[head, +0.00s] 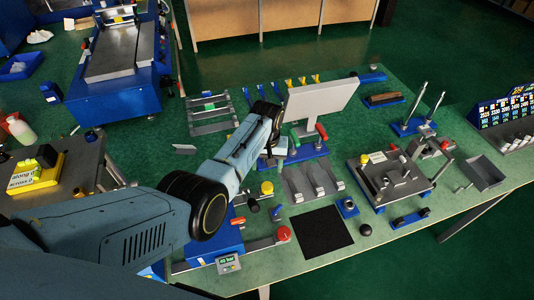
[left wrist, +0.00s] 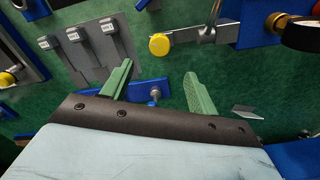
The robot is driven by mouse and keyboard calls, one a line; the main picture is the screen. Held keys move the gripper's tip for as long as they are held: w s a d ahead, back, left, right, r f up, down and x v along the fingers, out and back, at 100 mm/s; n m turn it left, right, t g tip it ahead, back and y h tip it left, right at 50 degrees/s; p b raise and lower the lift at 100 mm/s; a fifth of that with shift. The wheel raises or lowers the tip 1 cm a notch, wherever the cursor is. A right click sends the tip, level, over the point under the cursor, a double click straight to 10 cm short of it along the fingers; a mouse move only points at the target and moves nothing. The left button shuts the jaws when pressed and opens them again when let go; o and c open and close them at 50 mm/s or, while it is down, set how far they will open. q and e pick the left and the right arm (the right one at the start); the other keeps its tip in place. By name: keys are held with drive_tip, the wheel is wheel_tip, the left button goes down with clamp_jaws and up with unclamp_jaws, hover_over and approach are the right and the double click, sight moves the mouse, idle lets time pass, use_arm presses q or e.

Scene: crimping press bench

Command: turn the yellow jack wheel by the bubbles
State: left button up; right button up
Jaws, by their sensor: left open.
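A round yellow knob (head: 267,187) stands near a blue block and a steel lever on the bench; a yellow knob also shows in the left wrist view (left wrist: 160,44). Another small yellow piece (head: 364,159) sits at the left edge of the grey plate fixture. I cannot tell for certain which is the jack wheel, and no bubbles can be made out. My left gripper (head: 287,143) is over the bench behind the three-clamp tray. My right gripper is not in view.
A grey three-clamp tray (head: 297,187) and a black mat (head: 321,231) lie in front. A pale panel (head: 320,103) stands close beside my gripper. A red-knobbed lever (head: 283,234) is at the front edge. A yellow "Along / Across" sign (head: 35,178) is at left.

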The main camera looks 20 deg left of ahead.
sight(267, 186)
use_arm(q)
wheel_tip(267, 186, up, 2)
drive_tip(key=shift+r, duration=0.1)
idle(0.6)
wheel_tip(267, 186, down, 12)
drive_tip(key=b, duration=0.5)
drive_tip(key=shift+r, duration=0.2)
drive_tip(key=shift+f+b, duration=0.85)
drive_tip(key=shift+f, duration=0.05)
drive_tip(key=shift+r, duration=0.1)
